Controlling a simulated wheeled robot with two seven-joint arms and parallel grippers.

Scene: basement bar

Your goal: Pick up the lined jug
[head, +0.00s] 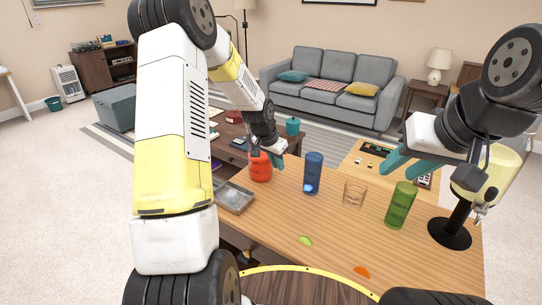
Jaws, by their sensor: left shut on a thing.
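The fingers partly hide the jug's rim. I see no gap between the jug and the bar top. My right gripper (402,163) hangs at the right above the bar, with its teal fingers apart and empty.
A blue tumbler (313,174), a clear glass (354,193) and a green tumbler (401,206) stand right of the jug. A grey tray (235,198) lies left. A lime slice (305,240) and an orange slice (362,271) lie in front. A black round base (450,233) stands far right.

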